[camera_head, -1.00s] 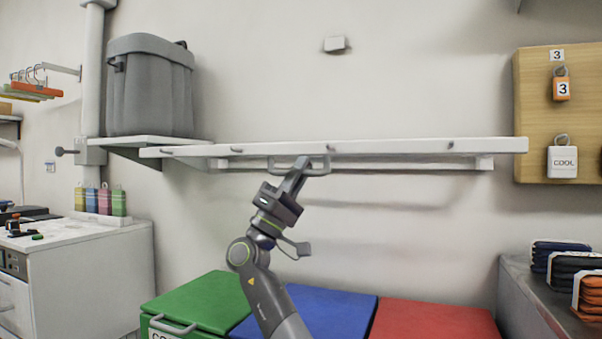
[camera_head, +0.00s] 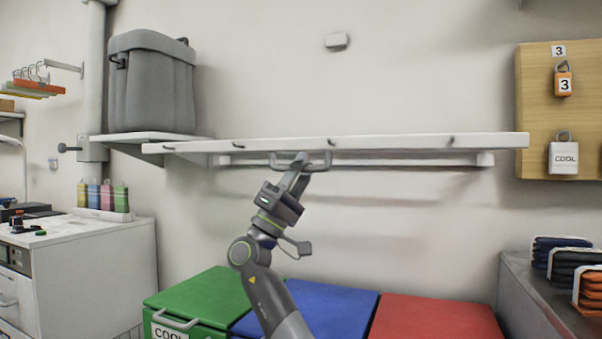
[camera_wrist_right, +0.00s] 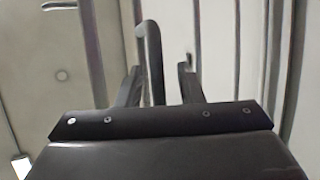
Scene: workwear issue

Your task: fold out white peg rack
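The white peg rack (camera_head: 400,143) is a long board with several small dark pegs along it, standing level on the wall in the head view. A looped handle (camera_head: 321,166) sits at its lower front edge, left of the middle. My right gripper (camera_head: 302,164) reaches up to this handle from below. In the right wrist view the handle bar (camera_wrist_right: 150,50) stands between the two fingers of my right gripper (camera_wrist_right: 160,80), closer to the left finger. A gap shows between the bar and the right finger, so the gripper is open around it. My left gripper is not in view.
A grey bin (camera_head: 150,85) stands on a shelf (camera_head: 150,138) at the rack's left end. Green (camera_head: 205,295), blue (camera_head: 325,305) and red (camera_head: 435,320) lids lie below. A wooden padlock board (camera_head: 540,110) hangs right of the rack. The wall above the rack is mostly free.

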